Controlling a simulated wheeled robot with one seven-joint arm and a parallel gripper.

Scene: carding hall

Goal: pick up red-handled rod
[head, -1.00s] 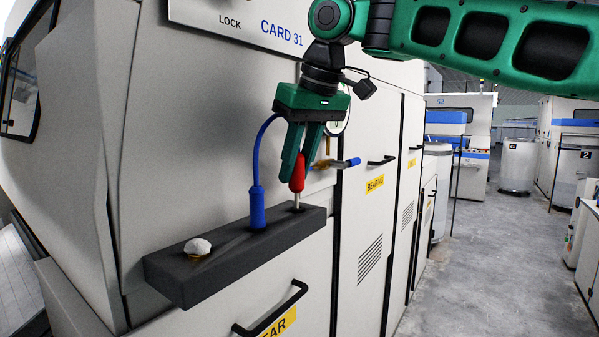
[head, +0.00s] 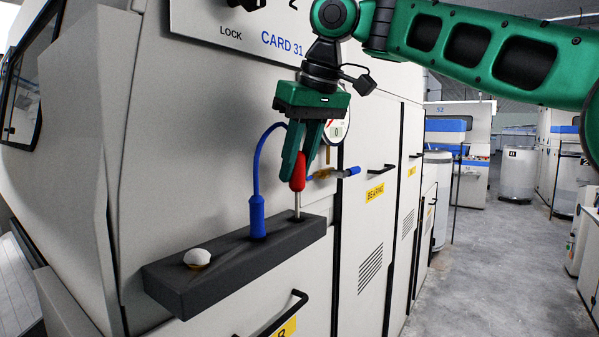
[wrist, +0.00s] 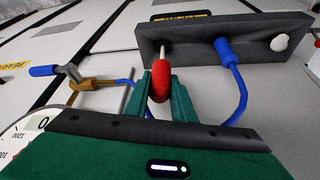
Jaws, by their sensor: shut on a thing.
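The red-handled rod (head: 298,172) has a red grip above a thin metal shaft. It stands upright at the right end of a dark shelf block (head: 215,262) on the machine front, with the shaft's lower end at the block. My green gripper (head: 299,178) points down from above and is shut on the red handle. In the wrist view the red handle (wrist: 160,80) sits between the two green fingers (wrist: 161,92). Whether the shaft's tip is still inside the block is hidden.
A blue-handled tool (head: 257,215) with a curved blue cable stands left of the rod. A white knob (head: 197,257) sits at the block's left end. A brass valve with a blue lever (head: 350,171) and a gauge (head: 337,130) are close behind the gripper. The aisle floor (head: 470,260) is clear.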

